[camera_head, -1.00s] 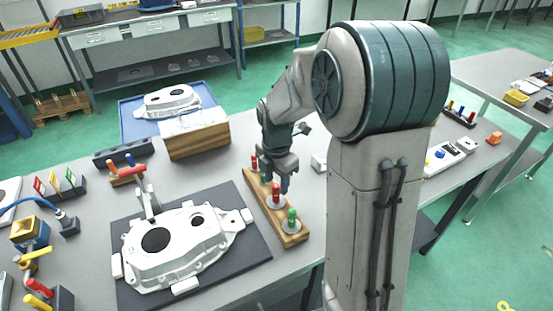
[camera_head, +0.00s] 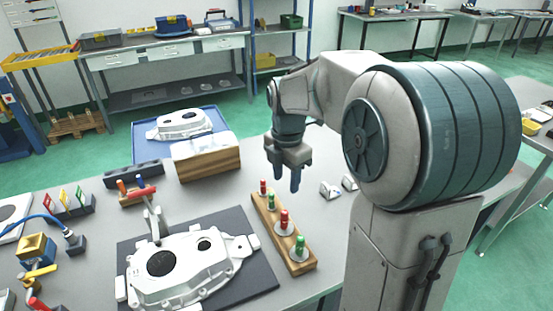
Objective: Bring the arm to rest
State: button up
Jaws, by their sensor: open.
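My gripper (camera_head: 287,182) hangs fingers-down from my raised arm, above the table and a little behind the right side of the wooden block. Its two fingers are apart and nothing shows between them. The wooden block (camera_head: 268,228) stands on the table with several red-topped and green-topped plug gauges upright in it. A white aluminium casting (camera_head: 192,265) lies on a dark mat (camera_head: 256,286) to the left of the block. A red-handled toggle clamp (camera_head: 155,222) stands at the casting's back edge.
A second casting (camera_head: 180,124) lies on a blue tray (camera_head: 222,143) behind a wooden box (camera_head: 208,163). Coloured tags in a holder (camera_head: 68,204) and a yellow-handled fixture (camera_head: 37,247) stand at the left. Small parts (camera_head: 330,190) lie right of my gripper. The table between block and box is clear.

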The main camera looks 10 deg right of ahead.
jog(key=s+m+t, duration=0.3)
jog(key=s+m, duration=1.5)
jog(key=m, duration=0.5)
jog(key=shift+s+a+f, duration=0.15)
